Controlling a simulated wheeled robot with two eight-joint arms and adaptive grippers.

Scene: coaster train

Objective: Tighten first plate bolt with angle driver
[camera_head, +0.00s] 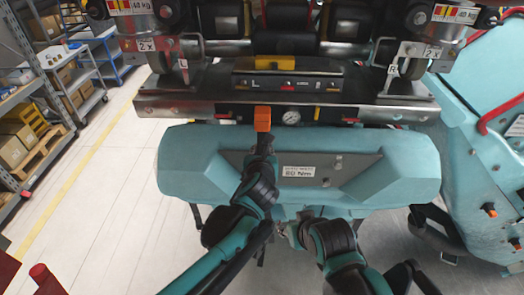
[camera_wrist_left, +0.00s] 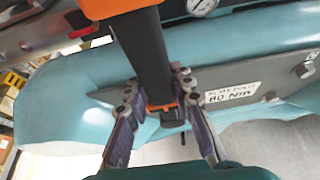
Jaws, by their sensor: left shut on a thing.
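My left gripper (camera_head: 262,148) is shut on the angle driver, whose orange end (camera_head: 262,118) sticks up past it in the head view. In the left wrist view the fingers (camera_wrist_left: 160,100) close on both sides of the driver's dark body (camera_wrist_left: 147,55), just by an orange ring. The grey plate (camera_head: 325,182) with a white "80 Nm" label (camera_head: 297,171) lies on the teal nose cover, to the right of the driver. A plate bolt (camera_wrist_left: 270,97) shows right of the driver. I cannot see whether the driver touches any bolt.
The teal cover (camera_head: 410,180) spans the front of the coaster car. Above it is a metal crossbar (camera_head: 180,100) with a round gauge (camera_head: 291,117). Another teal body (camera_head: 485,150) stands at the right. Shelves with boxes (camera_head: 15,150) are at the left, beyond clear floor.

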